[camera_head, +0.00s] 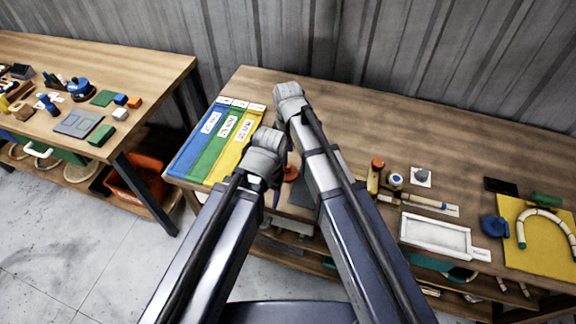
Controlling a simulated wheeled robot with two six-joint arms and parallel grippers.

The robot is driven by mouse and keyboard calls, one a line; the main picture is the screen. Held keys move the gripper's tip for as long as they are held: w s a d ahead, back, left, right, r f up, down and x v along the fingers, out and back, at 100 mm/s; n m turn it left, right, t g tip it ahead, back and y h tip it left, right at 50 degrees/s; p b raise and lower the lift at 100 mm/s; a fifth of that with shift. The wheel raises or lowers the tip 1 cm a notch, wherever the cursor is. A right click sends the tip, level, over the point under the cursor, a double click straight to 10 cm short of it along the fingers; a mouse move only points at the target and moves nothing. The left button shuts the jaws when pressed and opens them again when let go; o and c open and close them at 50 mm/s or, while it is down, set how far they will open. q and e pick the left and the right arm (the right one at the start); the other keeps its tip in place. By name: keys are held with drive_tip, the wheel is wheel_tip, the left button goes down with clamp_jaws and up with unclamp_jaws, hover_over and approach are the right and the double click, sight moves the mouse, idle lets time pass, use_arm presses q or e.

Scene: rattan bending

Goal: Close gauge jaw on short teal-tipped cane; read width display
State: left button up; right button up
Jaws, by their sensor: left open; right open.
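My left gripper (276,186) points down over the front of the bench, right of the yellow strip; its wrist hides most of its fingers. My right gripper (291,138) is just beyond it, largely hidden by its own arm. Both are open, and I see nothing held in them. A short straight cane (418,201) with a blue-teal end lies on the bench right of the arms. I cannot make out the gauge, its jaw or its display for certain. A dark grey flat thing (302,193) and an orange round part (290,173) show partly between the arms.
Blue (194,148), green (217,155) and yellow (229,160) labelled strips lie at the bench's left. A white tray (408,230) is at the front right. A curved cane (541,213) lies on a yellow board (550,258). The back of the bench is clear.

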wheel_tip(320, 180, down, 7)
drive_tip(key=b, duration=0.6)
drive_tip(key=shift+r, duration=0.2)
clamp_jaws()
